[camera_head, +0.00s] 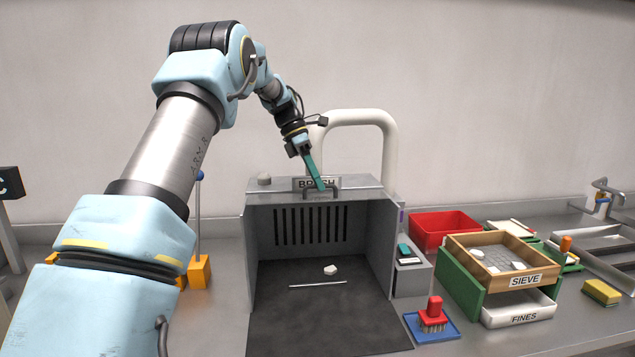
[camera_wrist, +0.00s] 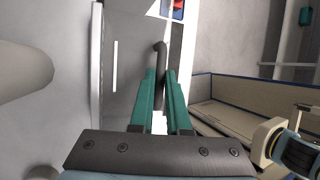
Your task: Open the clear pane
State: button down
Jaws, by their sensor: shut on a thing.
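The booth (camera_head: 374,225) is a grey box labelled BOOTH with a dark vent grille at its back. A dark bar handle (camera_head: 321,193) sits at the top front edge. The clear pane's outline cannot be made out, so I cannot tell how far it is raised. My gripper (camera_head: 319,184) reaches down from behind with teal fingers closed on the handle. In the wrist view, my gripper (camera_wrist: 160,75) has the dark handle (camera_wrist: 160,48) between its fingertips. The fingers hide part of the handle.
A white pipe (camera_head: 390,150) arches behind the booth. A white lump (camera_head: 330,270) and thin rod (camera_head: 318,284) lie inside. At right are a red bin (camera_head: 440,222), the wooden sieve (camera_head: 492,240) on a green stand, and a red brush (camera_head: 433,315) on a blue mat.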

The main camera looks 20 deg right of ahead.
jog(key=c, duration=0.9)
grip_release()
jog(key=v, duration=1.1)
jog(key=shift+f+b, duration=0.1)
jog(key=shift+b, duration=0.3)
